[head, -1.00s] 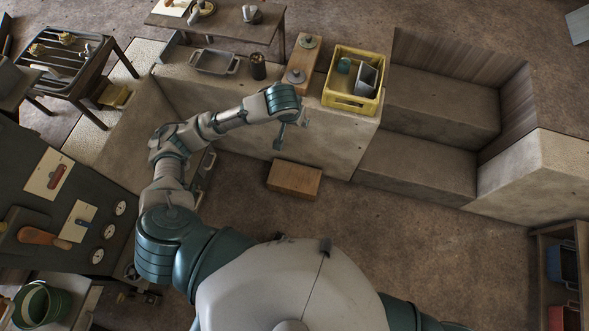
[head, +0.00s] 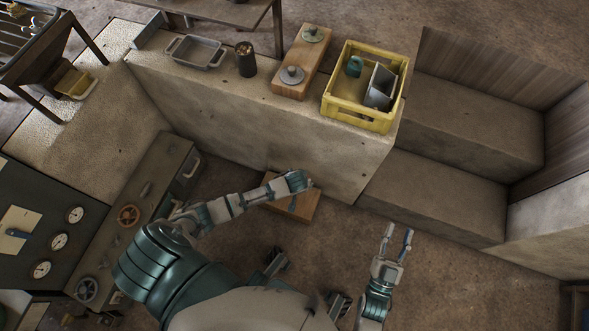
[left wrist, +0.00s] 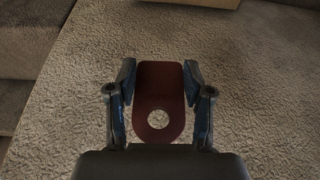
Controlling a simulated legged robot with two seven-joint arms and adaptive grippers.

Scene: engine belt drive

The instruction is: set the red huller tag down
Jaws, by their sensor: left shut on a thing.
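The red huller tag (left wrist: 160,92) is a dark red flat plate with a rounded end and a round hole. In the left wrist view it sits between the two fingers of my left gripper (left wrist: 158,72), which is shut on it. In the head view my left gripper (head: 301,182) is over the wooden block at the foot of the pale wall; the tag cannot be made out there. My right gripper (head: 396,243) is open and empty, with its fingers apart above the brown floor.
The pale wall (head: 300,139) carries a grey tray (head: 196,52), a dark cup (head: 246,60), a wooden board with two round pieces (head: 303,62) and a yellow crate (head: 342,115). The wooden block (head: 303,207) stands below. Steps (head: 436,191) rise at right. A gauge panel (head: 45,221) is at left.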

